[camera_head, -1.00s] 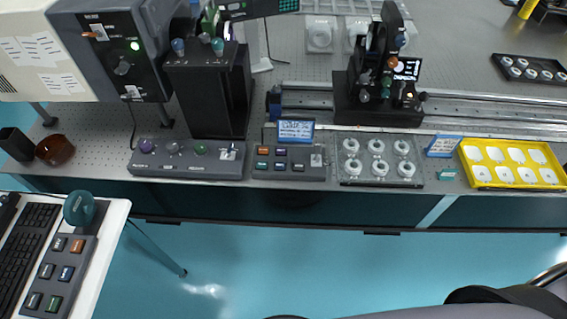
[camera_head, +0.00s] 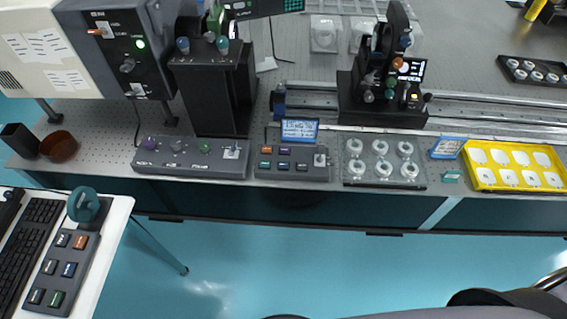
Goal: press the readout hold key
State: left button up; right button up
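A small dark key box (camera_head: 292,167) with a lit blue-and-white display (camera_head: 299,130) stands near the front edge of the optical table. It has two rows of small keys, coloured orange, green, blue and dark, and a light switch plate at its right end. The key labels are too small to read, so I cannot tell which is the readout hold key. A second grey keypad (camera_head: 66,262) with several coloured keys lies on the white desk at the lower left. Neither of my grippers is in view.
A knob console (camera_head: 190,163) stands left of the key box, and a clear tray of round parts (camera_head: 383,162) right of it. A yellow tray (camera_head: 513,165) is farther right. A rail with a black optics mount (camera_head: 381,105) lies behind.

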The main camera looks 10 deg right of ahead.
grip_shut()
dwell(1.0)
